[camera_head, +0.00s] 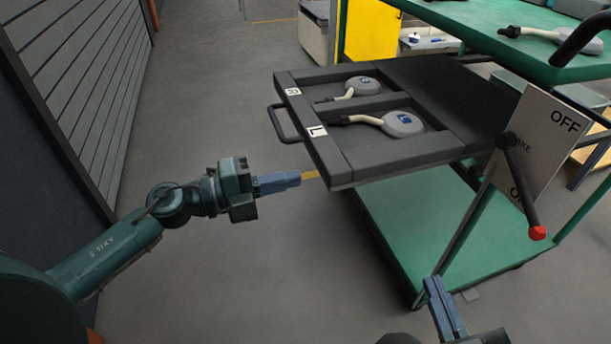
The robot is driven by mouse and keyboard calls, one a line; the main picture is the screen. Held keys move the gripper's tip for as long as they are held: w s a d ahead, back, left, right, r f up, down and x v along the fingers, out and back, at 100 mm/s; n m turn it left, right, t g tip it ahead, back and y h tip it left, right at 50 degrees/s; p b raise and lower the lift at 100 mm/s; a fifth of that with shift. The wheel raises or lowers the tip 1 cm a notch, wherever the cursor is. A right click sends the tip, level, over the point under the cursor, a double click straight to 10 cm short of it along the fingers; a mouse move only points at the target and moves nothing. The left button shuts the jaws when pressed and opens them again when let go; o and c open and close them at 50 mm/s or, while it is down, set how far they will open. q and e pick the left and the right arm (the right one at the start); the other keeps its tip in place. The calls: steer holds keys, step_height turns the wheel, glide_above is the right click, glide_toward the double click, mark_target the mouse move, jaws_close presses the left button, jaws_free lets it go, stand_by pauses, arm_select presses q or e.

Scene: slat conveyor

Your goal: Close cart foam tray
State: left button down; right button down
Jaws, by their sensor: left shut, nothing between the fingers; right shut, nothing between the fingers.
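A dark grey foam tray (345,166) is pulled out to the left from the green cart (470,26). It has a black handle (285,124) on its left side and two labelled compartments. Each compartment holds a white and grey probe-like device, one at the back (362,87) and one in front (402,123). My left gripper (300,179) is shut and empty, just left of the tray's front left corner and below the handle. I cannot tell whether it touches the tray. My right gripper (432,282) is shut and empty, low in front of the cart's lower shelf.
A lever with a red knob (537,233) and a white OFF sign (548,130) stand at the cart's right. The green lower shelf (420,215) is below the tray. A slatted wall (85,75) is at the left. The floor between wall and cart is clear.

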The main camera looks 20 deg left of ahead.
mark_target(323, 172)
arm_select(q)
steer(key=shift+x, duration=1.9)
arm_select(e)
steer(key=shift+r, duration=0.1)
